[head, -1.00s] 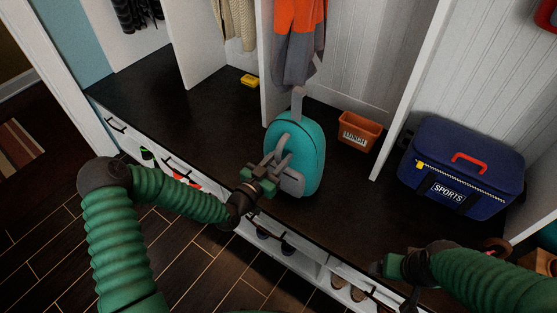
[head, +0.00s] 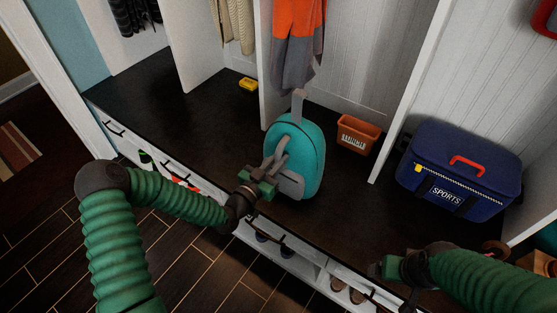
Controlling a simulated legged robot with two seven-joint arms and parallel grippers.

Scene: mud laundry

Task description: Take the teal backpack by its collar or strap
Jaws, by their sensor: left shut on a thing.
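The teal backpack (head: 308,151) stands upright on the dark bench, with a grey loop at its top and a grey strap and pocket on its left and front side. My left gripper (head: 268,182) is at the backpack's left side, by the grey strap (head: 282,148), and is shut on the strap. The exact contact is small and partly hidden by the fingers. My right gripper (head: 379,268) is low at the right, over the bench's front edge and away from the backpack. Its fingertips are too dark and small to read.
The dark bench (head: 190,115) has white dividers. A yellow item (head: 248,84) lies at the back left. An orange and grey garment (head: 297,45) hangs above the backpack.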

